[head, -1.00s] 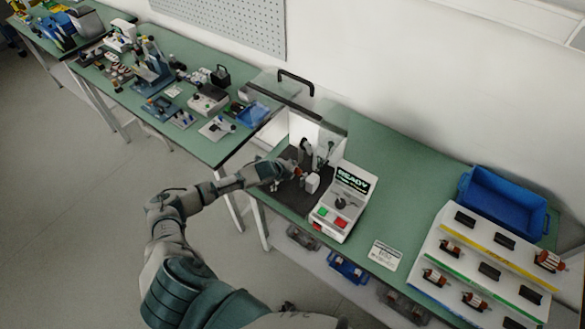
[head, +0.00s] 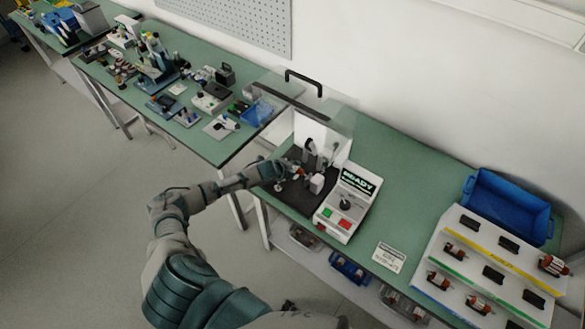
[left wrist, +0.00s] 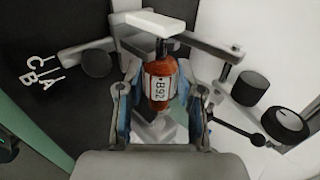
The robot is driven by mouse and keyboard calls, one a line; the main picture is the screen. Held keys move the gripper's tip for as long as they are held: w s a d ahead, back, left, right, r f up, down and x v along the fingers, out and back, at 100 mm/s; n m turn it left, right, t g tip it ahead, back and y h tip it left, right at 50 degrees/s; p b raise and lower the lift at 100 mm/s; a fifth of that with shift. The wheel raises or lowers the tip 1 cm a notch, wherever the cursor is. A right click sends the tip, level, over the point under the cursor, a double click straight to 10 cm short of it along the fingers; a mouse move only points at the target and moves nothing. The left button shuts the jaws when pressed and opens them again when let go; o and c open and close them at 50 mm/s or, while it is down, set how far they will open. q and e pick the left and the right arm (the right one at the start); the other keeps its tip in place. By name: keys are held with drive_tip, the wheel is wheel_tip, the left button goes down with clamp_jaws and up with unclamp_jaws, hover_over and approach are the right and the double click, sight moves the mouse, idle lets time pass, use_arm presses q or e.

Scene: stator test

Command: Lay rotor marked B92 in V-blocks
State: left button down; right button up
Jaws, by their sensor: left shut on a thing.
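The rotor marked B92 (left wrist: 161,84) has an orange-red body and a white label reading B92, seen in the left wrist view. My left gripper (left wrist: 160,108) is shut on it, with one finger on each side. In the head view my left gripper (head: 292,172) is inside the open test station, over its dark base plate (head: 290,192). A pale block (left wrist: 157,130) shows partly below the rotor; I cannot tell whether the rotor touches the V-blocks. My right gripper is not in view.
A clear hood with a black handle (head: 304,80) stands raised over the station. The control box (head: 347,205) shows READY. A white rack (head: 480,262) with several rotors and a blue bin (head: 507,205) are at the right.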

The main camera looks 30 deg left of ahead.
use_arm(q)
drive_tip(key=shift+f, duration=0.1)
drive_tip(key=shift+d, duration=0.65)
drive_tip(key=c, duration=0.7)
unclamp_jaws()
drive_tip(key=shift+a, duration=0.1)
drive_tip(key=v, duration=1.2)
drive_tip(key=shift+a, duration=0.1)
